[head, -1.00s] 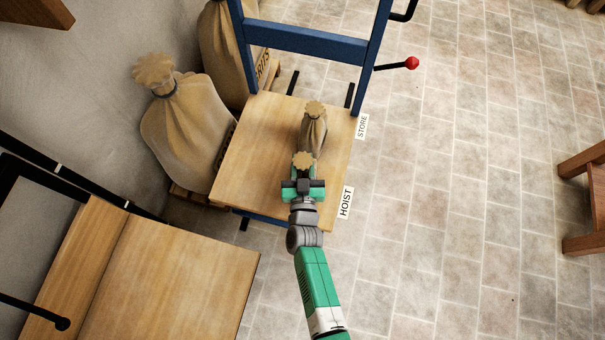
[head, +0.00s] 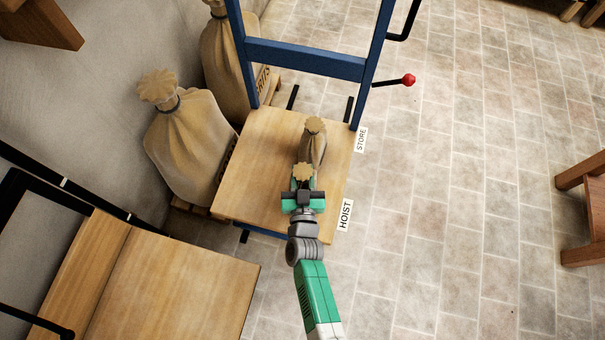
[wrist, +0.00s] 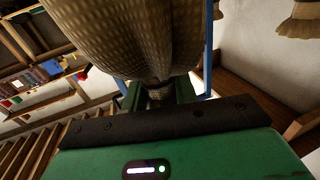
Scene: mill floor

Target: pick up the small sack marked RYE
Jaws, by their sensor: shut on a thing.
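My gripper (head: 302,188) is over the near part of the wooden hoist platform (head: 250,170). It is shut on the neck of a small tan sack, whose frilled top (head: 302,172) shows just beyond the jaws. In the wrist view the woven body of this sack (wrist: 135,38) fills the upper middle, with its neck between the fingers. Another small tan sack (head: 312,147) stands just behind it on the platform. I cannot read a marking on either small sack, nor tell whether the held one touches the platform.
The platform has a blue frame (head: 305,59) at its back and a red-knobbed lever (head: 408,80) to the right. Labels read HOIST (head: 345,215) and STORE (head: 361,139). A large sack (head: 190,145) stands close left. A wooden surface (head: 165,285) is at lower left.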

